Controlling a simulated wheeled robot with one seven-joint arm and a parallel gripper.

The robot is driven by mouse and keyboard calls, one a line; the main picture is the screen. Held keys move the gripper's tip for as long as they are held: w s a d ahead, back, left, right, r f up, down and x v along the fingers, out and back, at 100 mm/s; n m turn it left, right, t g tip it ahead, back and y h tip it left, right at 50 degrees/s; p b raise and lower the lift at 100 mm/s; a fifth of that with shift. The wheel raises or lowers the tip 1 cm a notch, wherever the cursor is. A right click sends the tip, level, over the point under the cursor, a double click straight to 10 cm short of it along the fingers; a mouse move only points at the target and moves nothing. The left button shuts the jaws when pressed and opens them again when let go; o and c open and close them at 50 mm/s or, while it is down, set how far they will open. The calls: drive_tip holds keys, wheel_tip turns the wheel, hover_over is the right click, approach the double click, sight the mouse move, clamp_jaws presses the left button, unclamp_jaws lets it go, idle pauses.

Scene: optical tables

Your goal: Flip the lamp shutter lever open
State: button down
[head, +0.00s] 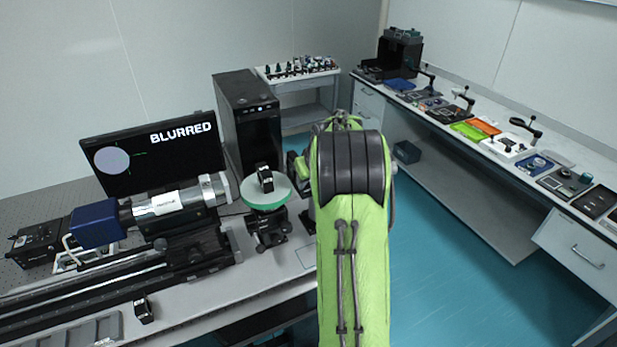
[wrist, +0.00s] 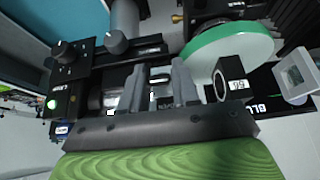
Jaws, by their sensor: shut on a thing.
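My gripper (wrist: 161,80) is in the wrist view, with its two grey fingers around a small dark part between them. This part looks like the shutter lever (wrist: 160,88), though the fingers hide most of it and its position is hard to tell. A black box with knobs (wrist: 76,52) and a green light, possibly the lamp unit, is left of the fingers. In the head view my green arm hides the gripper and whatever it holds.
A green-rimmed disc (head: 267,194) with a small black block (head: 265,178) on it is close to my arm. The block also shows right of my fingers. A monitor (head: 152,150) reads "BLURRED". A long optical tube (head: 175,203) lies left; a side bench (head: 480,140) is right.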

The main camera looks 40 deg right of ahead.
drive_tip(key=shift+r, duration=0.1)
drive_tip(key=c, duration=0.9)
unclamp_jaws()
drive_tip(key=v, duration=1.5)
drive_tip(key=shift+s+a+r, duration=0.1)
drive_tip(key=shift+s+r, duration=0.1)
drive_tip(key=shift+r, duration=0.1)
